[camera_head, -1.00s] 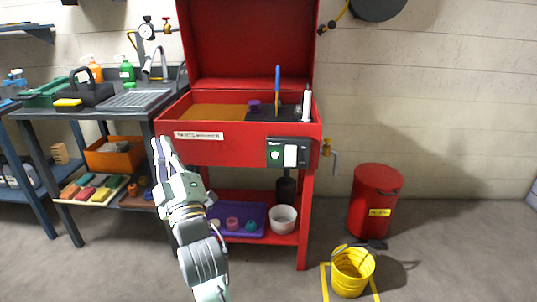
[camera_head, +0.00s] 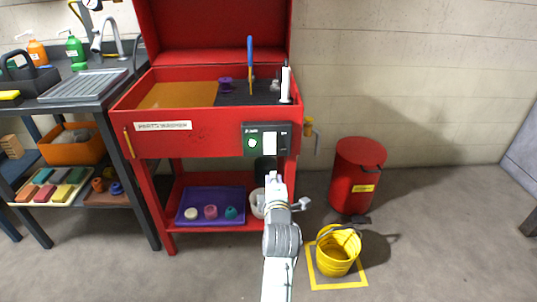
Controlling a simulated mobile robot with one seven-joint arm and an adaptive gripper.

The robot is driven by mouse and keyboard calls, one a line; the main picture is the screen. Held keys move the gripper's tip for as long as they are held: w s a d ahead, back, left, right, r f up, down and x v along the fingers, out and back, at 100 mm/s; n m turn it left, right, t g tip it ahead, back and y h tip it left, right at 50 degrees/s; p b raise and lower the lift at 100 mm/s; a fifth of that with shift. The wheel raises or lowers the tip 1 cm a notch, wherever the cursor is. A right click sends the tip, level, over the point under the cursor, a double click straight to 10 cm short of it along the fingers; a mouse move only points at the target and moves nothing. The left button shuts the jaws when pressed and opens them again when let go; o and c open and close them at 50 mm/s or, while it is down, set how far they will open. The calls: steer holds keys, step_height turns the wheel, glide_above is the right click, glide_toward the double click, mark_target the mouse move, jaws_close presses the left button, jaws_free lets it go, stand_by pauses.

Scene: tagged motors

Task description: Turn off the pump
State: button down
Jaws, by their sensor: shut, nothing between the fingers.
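The red parts washer (camera_head: 202,144) stands in the middle with its lid up. On its front, at the right end, is a dark switch box (camera_head: 284,128) with a round green button (camera_head: 252,142) on its left and a pale, upright switch plate (camera_head: 270,145) on its right. I cannot tell the switch's position. My gripper (camera_head: 274,174) is shut and empty. In the picture it sits just below the switch box, apart from it, and hides part of the white bucket (camera_head: 256,203) on the lower shelf.
A red bin (camera_head: 357,172) and a yellow bucket (camera_head: 337,252) stand on the floor to the right. A valve (camera_head: 309,127) juts from the washer's right side. A purple tray (camera_head: 211,206) lies on the lower shelf. A sink bench (camera_head: 90,98) is at left.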

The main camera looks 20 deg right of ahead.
mark_target(271, 152)
steer(key=p+x, duration=0.3)
steer(key=x, duration=1.1)
steer(key=shift+r+p, duration=0.1)
steer(key=shift+p, duration=0.25)
steer(key=shift+w, duration=0.1)
steer(key=shift+f+b, duration=0.4)
steer(key=shift+b, duration=0.4)
steer(key=t+b, duration=0.1)
steer(key=b, duration=0.2)
steer(key=shift+w+d+f, duration=0.1)
steer(key=shift+w+f, duration=0.25)
steer(key=shift+r, duration=0.5)
